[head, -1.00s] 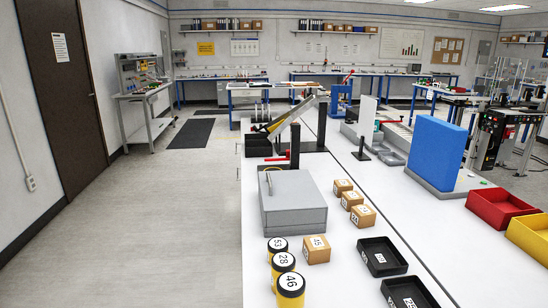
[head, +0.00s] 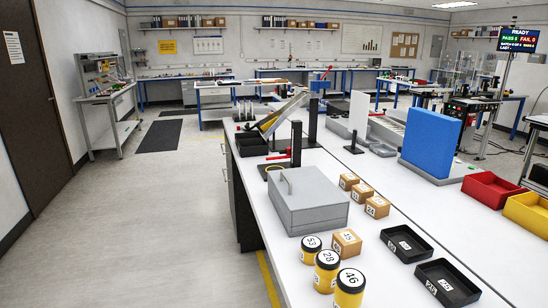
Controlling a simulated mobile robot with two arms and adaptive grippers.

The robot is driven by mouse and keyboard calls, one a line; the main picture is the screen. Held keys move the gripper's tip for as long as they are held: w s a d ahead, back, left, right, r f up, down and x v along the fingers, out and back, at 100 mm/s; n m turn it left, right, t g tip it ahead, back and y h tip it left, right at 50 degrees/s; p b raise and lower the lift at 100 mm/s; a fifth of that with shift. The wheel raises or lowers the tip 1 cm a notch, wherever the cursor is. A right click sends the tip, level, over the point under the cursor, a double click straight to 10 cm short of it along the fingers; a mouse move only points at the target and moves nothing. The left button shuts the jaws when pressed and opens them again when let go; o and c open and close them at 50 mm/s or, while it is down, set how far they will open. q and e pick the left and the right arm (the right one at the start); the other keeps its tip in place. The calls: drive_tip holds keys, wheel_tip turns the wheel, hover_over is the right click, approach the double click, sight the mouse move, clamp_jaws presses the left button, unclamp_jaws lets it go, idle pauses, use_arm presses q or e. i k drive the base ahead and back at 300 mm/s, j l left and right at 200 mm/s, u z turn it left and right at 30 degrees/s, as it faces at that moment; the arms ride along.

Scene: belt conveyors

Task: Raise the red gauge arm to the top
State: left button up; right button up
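The red gauge arm (head: 276,157) is a short red bar low on a black upright post (head: 296,143). The post stands on the white workbench (head: 268,228), behind a grey lidded box (head: 310,208). The arm points left from the post, near its lower part. The foot of the post is partly hidden by the box. Neither of my grippers is in view.
Several small cartons (head: 377,207), black trays (head: 405,244) and yellow jars with black lids (head: 327,270) sit on the near bench. A tilted ramp (head: 283,112) stands behind the post. Open floor (head: 150,220) lies to the left.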

sight(288, 151)
drive_tip(key=i+j, duration=0.15)
drive_tip(key=j, duration=0.25)
drive_tip(key=i+j+z, duration=0.1)
drive_tip(key=j, duration=0.25)
drive_tip(key=i+j+z, duration=0.1)
drive_tip(key=j, duration=0.3)
drive_tip(key=i+j, duration=0.25)
drive_tip(key=j, duration=0.15)
